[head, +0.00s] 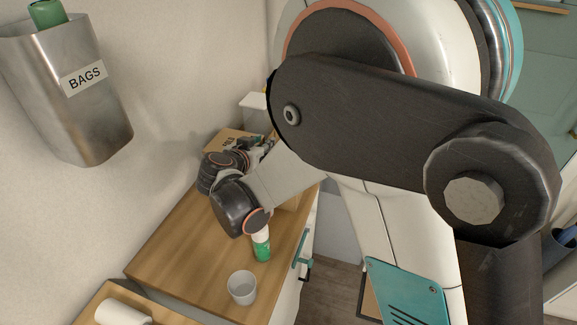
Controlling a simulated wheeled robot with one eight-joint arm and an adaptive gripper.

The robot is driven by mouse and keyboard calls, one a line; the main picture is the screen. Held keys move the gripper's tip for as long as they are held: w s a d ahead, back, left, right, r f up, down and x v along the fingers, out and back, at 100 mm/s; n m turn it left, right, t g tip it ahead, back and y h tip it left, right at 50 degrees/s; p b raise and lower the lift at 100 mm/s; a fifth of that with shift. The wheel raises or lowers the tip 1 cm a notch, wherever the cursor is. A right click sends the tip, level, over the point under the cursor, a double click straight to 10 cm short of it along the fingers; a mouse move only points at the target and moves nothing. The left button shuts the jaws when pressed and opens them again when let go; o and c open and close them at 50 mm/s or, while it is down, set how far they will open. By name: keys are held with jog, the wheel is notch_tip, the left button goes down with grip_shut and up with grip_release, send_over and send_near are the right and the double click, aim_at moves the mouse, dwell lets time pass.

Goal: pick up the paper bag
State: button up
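A brown paper-like thing (222,138) with dark print stands at the far end of the wooden counter, by the wall. It may be the paper bag, but my wrist covers much of it. My gripper (266,147) is at the far end of the counter, beside or in front of the brown thing. Its fingers are small and partly hidden, so neither their opening nor any contact is clear.
A green-and-white bottle (262,246) and a pale cup (242,288) stand on the wooden counter (185,250). A white cylinder (122,313) lies at the near left. A metal holder (65,95) marked BAGS hangs on the wall. A white container (254,112) stands at the back.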

jog(key=x, duration=0.3)
jog(key=shift+f+b, duration=0.1)
jog(key=shift+b, duration=0.25)
jog(key=shift+s, duration=0.1)
grip_shut()
jog(key=shift+r, duration=0.2)
